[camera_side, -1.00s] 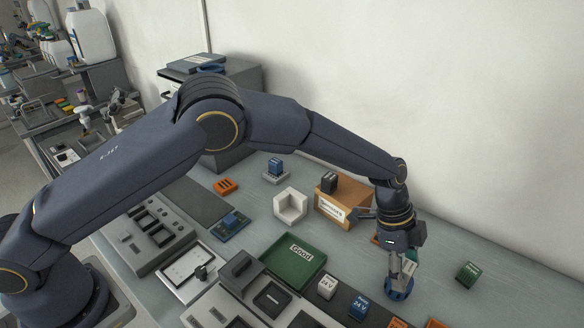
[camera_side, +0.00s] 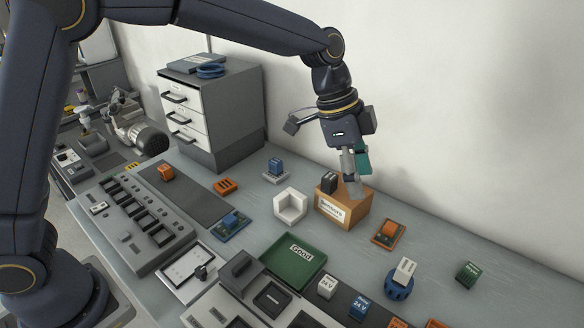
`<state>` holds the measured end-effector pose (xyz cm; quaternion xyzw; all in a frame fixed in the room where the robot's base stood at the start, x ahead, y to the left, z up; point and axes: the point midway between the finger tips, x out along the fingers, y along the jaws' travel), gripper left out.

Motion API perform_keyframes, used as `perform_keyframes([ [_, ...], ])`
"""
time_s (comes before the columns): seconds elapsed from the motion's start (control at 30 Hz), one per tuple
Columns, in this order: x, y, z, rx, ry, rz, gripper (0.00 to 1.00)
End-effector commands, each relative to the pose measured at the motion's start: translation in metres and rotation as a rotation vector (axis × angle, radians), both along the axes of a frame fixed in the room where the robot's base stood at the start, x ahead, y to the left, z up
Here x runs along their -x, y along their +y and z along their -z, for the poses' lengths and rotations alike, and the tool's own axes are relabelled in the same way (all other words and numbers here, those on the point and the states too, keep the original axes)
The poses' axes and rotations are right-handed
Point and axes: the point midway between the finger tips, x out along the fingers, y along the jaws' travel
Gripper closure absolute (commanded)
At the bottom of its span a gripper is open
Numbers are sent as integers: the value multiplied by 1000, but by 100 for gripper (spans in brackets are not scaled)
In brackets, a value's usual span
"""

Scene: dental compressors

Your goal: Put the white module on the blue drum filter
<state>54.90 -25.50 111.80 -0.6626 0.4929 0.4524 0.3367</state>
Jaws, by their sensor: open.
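The blue drum filter (camera_side: 398,289) stands on the table at the front right. A white module (camera_side: 404,270) sits on top of it, tilted slightly, with the drum's ridged rim showing around and below it. My gripper (camera_side: 355,184) is open and empty. It is raised, up and to the left of the drum in the picture, in front of the wooden box as seen from here. Its fingertips look pale and partly overlap the box's outline, so their exact height above it is unclear.
The labelled wooden box (camera_side: 357,212) carries a dark module (camera_side: 330,176). An orange module (camera_side: 388,231) lies left of the drum, and a dark green one (camera_side: 467,274) to its right. A green tray (camera_side: 272,258), a white corner block (camera_side: 290,203) and a drawer cabinet (camera_side: 240,115) stand further left.

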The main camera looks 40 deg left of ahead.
Motion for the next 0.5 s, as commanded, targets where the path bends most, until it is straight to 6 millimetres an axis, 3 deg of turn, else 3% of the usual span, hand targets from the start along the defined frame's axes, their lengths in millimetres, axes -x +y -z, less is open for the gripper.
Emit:
perform_keyframes([
  [0.03, 13, 32, -26, 0, -8, -108, 38],
  [0.2, 76, 128, -73, 0, -22, -496, 38],
  [0.3, 123, 174, -82, 10, -39, -721, 38],
  [0.4, 167, 210, -79, 28, -59, -926, 38],
  [0.5, 202, 233, -69, 48, -80, -1093, 38],
])
